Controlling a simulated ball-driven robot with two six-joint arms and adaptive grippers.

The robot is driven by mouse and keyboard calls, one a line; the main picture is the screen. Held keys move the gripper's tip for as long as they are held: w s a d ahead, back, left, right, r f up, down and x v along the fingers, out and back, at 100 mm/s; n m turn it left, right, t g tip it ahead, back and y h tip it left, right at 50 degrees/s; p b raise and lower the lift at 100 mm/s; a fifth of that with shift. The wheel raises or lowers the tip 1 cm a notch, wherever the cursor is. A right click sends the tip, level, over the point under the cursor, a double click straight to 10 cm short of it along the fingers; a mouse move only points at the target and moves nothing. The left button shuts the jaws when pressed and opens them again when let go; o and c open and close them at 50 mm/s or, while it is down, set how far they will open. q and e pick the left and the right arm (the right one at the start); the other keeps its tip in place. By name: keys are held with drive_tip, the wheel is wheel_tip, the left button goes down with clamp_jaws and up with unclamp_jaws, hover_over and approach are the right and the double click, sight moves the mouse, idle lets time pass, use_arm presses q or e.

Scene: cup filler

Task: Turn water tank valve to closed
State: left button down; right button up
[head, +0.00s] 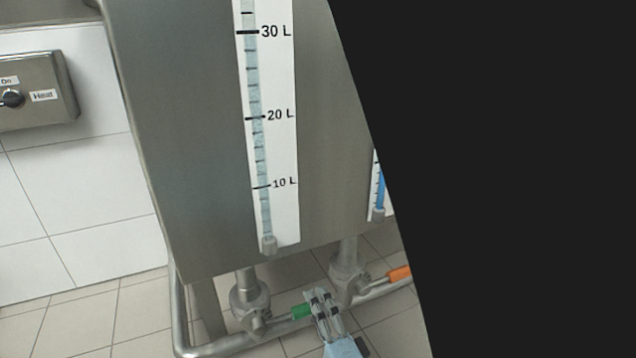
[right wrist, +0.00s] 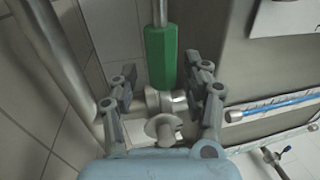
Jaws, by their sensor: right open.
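A steel tank (head: 190,130) with a litre scale (head: 283,150) fills the middle of the head view. Below it, a valve (head: 250,300) has a lever with a green handle (head: 301,311) pointing right. The green handle also shows at the top centre of the right wrist view (right wrist: 160,55). My right gripper (head: 322,300) is open at the free end of the green handle. In the right wrist view, its fingers (right wrist: 160,85) stand either side of the handle's end, with gaps on both sides. My left gripper is out of view.
A second valve (head: 347,280) with an orange handle (head: 399,273) sits just right of my right gripper. A steel pipe (head: 215,347) runs low beneath the tank. A control box with a knob (head: 12,98) is on the tiled wall at left. A black area covers the right side.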

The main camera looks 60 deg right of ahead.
drive_tip(key=shift+r, duration=0.1)
drive_tip(key=shift+r, duration=4.9)
